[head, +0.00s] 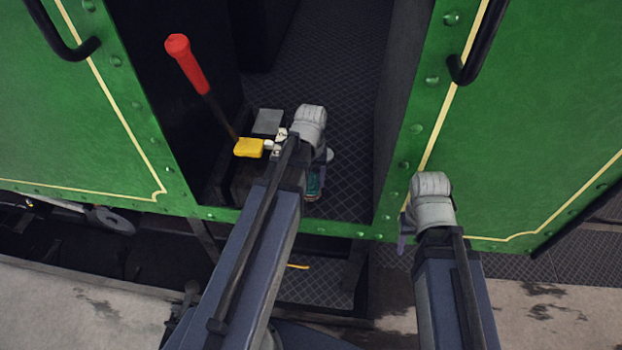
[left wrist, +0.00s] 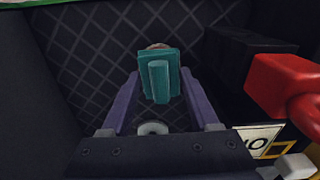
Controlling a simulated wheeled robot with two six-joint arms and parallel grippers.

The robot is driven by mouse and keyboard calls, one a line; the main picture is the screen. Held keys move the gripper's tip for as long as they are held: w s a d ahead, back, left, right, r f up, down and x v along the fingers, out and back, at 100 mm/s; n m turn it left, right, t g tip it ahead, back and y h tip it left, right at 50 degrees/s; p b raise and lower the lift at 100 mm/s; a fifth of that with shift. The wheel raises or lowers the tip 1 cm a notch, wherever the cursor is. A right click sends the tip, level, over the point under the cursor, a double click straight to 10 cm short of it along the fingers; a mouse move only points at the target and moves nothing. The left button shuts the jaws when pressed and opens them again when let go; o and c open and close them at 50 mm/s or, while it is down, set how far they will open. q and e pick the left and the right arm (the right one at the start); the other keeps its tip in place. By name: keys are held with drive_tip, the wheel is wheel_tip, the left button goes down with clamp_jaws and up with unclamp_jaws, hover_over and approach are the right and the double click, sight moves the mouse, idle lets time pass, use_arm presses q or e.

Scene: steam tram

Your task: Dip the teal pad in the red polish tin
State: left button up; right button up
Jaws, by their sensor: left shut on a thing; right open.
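The teal pad (left wrist: 147,86) with its raised grip is between the purple fingers of my left gripper (left wrist: 159,76), which is shut on it. In the head view the pad (head: 315,184) shows only in part beside my left wrist, low over the dark footplate floor. No red polish tin shows clearly. A small tan-brown rounded edge (left wrist: 157,46) shows just behind the pad in the left wrist view, and I cannot tell what it is or whether the pad touches it. My right gripper (head: 403,232) is open and empty by the green panel at the right of the doorway.
A red-handled lever (head: 186,62) rises at the left of the doorway. A yellow block (head: 249,147) and a grey plate (head: 268,121) are left of my left wrist. A pale round disc (left wrist: 153,128) lies near the left gripper. Green riveted panels (head: 530,110) flank the opening.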

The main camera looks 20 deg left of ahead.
use_arm(q)
drive_tip(key=shift+s+f+b, duration=0.1)
drive_tip(key=shift+f+b, duration=0.35)
drive_tip(key=shift+f, duration=0.05)
idle(1.2)
drive_tip(key=shift+r, duration=0.15)
wheel_tip(320, 180, up, 7)
drive_tip(key=p, duration=0.7)
